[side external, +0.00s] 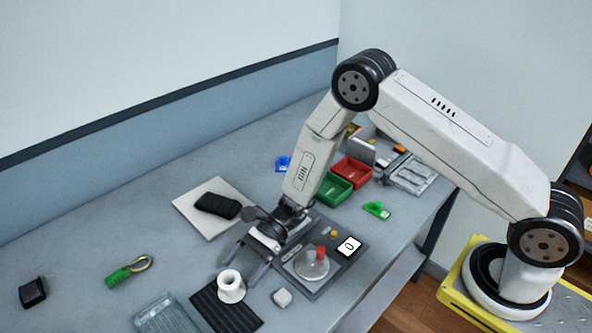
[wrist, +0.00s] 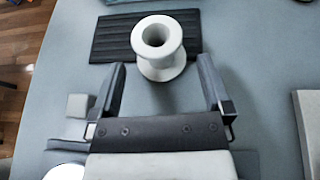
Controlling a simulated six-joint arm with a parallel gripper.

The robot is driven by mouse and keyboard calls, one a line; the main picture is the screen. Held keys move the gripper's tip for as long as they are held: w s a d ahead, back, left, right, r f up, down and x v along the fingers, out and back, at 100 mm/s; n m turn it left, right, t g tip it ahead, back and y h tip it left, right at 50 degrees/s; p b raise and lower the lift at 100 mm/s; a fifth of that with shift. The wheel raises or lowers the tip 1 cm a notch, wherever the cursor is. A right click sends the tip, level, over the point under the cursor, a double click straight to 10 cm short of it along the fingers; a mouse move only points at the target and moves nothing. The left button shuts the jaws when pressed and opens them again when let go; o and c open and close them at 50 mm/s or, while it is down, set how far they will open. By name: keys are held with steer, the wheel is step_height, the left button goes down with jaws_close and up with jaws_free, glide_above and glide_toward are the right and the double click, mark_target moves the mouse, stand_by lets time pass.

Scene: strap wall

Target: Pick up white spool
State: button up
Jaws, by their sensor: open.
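My gripper (side external: 246,268) is open and empty, just behind the spool in the side view. In the wrist view its two fingers (wrist: 160,78) are spread wide, and the spool is ahead of them, roughly centred between them.
A small white block (side external: 282,298) sits right of the spool. A pale board with a black pouch (side external: 217,206) lies behind. A green padlock (side external: 119,275) and clear tray (side external: 165,316) are left.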

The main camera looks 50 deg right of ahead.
mark_target(235, 273)
steer(key=shift+x, duration=2.35)
steer(key=shift+f, duration=0.15)
steer(key=shift+d, duration=0.1)
steer(key=c, duration=1.2)
steer(key=shift+r, duration=0.9)
steer(key=s+d+r, duration=0.2)
steer(key=s+r, duration=0.1)
steer(key=s, duration=0.1)
steer(key=s+d+r, duration=0.2)
steer(key=s+r, duration=0.2)
steer(key=s+d+r, duration=0.2)
steer(key=s+r, duration=0.2)
steer(key=shift+s+d+r, duration=0.1)
steer(key=shift+s+d, duration=0.1)
